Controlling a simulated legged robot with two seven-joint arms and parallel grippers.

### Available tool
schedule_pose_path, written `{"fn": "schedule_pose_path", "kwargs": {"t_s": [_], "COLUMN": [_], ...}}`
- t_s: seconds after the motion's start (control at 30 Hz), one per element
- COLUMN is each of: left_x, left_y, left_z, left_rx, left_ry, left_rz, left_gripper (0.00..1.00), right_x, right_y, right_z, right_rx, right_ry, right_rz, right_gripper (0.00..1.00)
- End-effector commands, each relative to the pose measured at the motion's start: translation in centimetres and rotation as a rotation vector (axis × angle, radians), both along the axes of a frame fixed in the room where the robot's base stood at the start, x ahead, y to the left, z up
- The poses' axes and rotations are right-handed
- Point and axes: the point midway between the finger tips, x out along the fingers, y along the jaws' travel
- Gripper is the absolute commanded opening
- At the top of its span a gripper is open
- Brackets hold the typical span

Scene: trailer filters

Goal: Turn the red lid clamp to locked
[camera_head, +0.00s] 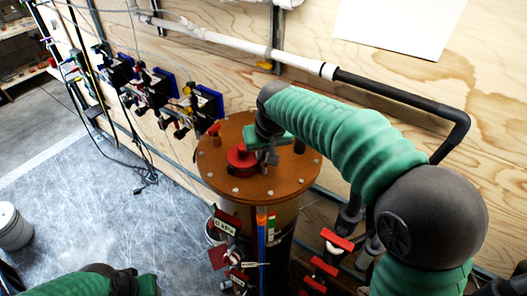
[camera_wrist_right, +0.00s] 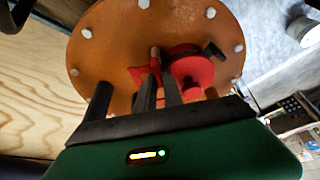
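The round orange-brown filter lid (camera_head: 222,178) has bolts around its rim; it also fills the upper wrist view (camera_wrist_right: 115,30). A round red part (camera_head: 240,160), probably the lid clamp, sits on the lid; it also shows in the wrist view (camera_wrist_right: 190,68). A smaller red knob-like part (camera_wrist_right: 138,76) is beside it. My right gripper (camera_head: 272,157) is low over the lid, just right of the round red part. In the wrist view its dark fingers (camera_wrist_right: 158,92) stand close together near the red parts; whether they grip anything is unclear. My left gripper is out of frame.
Red-handled valves (camera_head: 336,240) and tagged fittings (camera_head: 228,220) crowd the front of the filter. A white and black pipe (camera_head: 390,92) runs along the plywood wall. Blue wall-mounted units (camera_head: 208,103) are behind left. The grey floor (camera_head: 90,195) at left is mostly clear.

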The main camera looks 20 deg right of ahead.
Motion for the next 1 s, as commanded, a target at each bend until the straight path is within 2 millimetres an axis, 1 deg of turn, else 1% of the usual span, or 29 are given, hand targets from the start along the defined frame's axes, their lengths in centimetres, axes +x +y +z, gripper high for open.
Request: {"fn": "schedule_pose_path", "kwargs": {"t_s": [0.03, 0.07, 1.0], "left_x": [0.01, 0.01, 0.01], "left_y": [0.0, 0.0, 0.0], "left_z": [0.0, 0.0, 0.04], "left_rx": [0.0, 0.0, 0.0], "left_ry": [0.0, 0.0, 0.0], "left_rz": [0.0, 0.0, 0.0], "left_gripper": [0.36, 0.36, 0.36], "right_x": [-0.04, -0.07, -0.33], "right_y": [0.0, 0.0, 0.0], "right_z": [0.02, 0.04, 0.26], "right_rx": [0.0, 0.0, 0.0], "right_ry": [0.0, 0.0, -0.001], "right_rz": [0.0, 0.0, 0.0], "right_gripper": [0.04, 0.0, 0.0]}}
